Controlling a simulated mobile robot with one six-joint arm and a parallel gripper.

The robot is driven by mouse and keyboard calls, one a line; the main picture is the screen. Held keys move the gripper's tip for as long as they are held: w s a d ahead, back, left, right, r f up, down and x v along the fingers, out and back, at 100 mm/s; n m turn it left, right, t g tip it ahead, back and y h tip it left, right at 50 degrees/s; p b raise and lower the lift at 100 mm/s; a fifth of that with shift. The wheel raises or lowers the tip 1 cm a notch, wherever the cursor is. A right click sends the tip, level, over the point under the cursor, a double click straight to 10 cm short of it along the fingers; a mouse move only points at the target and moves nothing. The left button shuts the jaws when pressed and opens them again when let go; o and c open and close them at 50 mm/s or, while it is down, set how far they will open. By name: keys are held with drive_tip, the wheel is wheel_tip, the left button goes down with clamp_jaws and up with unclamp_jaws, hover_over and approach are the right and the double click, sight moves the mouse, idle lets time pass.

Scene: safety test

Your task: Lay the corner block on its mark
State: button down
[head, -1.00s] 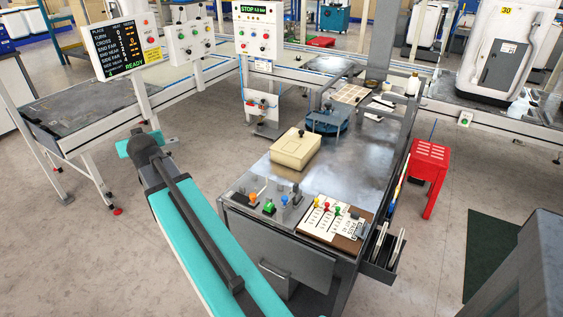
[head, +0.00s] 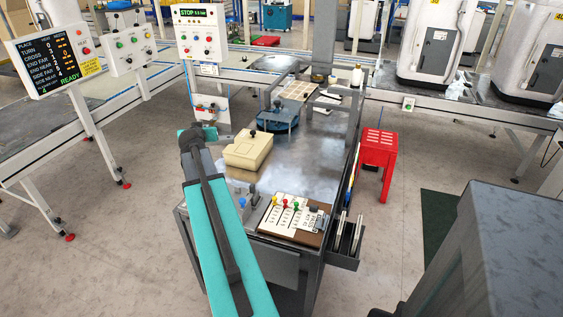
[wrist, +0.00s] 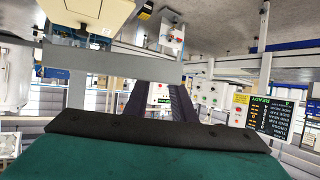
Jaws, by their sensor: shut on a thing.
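My gripper (wrist: 156,92) shows in the wrist view as two dark fingers reaching out from a black bar. A grey angular piece (wrist: 115,66) lies across the fingertips, with a short leg at its left; I take it for the corner block, held in the shut fingers. In the head view my teal arm reaches up from the bottom to the left of the bench (head: 315,165); the fingers and the held piece are not clear there. I cannot make out the mark.
A cream box with a black knob (head: 248,152) stands on the bench close to the arm's end. Behind it are a blue round fixture (head: 277,122) and a frame. Coloured knobs sit on a front board (head: 290,217). A red stool (head: 378,150) stands right. The display (head: 47,60) reads READY.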

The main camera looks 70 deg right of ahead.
drive_tip(key=s+d+f+m+g, duration=0.1)
drive_tip(key=s+d, duration=0.3)
drive_tip(key=s+d+f+m+g+h, duration=0.1)
drive_tip(key=s+d, duration=0.3)
drive_tip(key=s, duration=0.1)
drive_tip(key=s+d+g, duration=0.1)
drive_tip(key=s+d, duration=0.3)
drive_tip(key=shift+s+d+f+m, duration=0.1)
drive_tip(key=shift+s+f+m, duration=0.15)
drive_tip(key=shift+f+m, duration=0.15)
drive_tip(key=s+d+f+m+g, duration=0.1)
drive_tip(key=s+d, duration=0.3)
drive_tip(key=s, duration=0.3)
drive_tip(key=s+d+f+m+g+h, duration=0.1)
drive_tip(key=s+d, duration=0.3)
drive_tip(key=s, duration=0.4)
drive_tip(key=shift+d+f+m+g, duration=0.3)
drive_tip(key=shift+f+g, duration=0.1)
drive_tip(key=shift+g, duration=0.1)
drive_tip(key=shift+s, duration=0.1)
hover_over(292, 158)
drive_tip(key=shift+s+f, duration=0.1)
drive_tip(key=shift+f, duration=3.05)
drive_tip(key=shift+f, duration=1.85)
drive_tip(key=shift+f, duration=0.15)
drive_tip(key=c, duration=1.5)
unclamp_jaws()
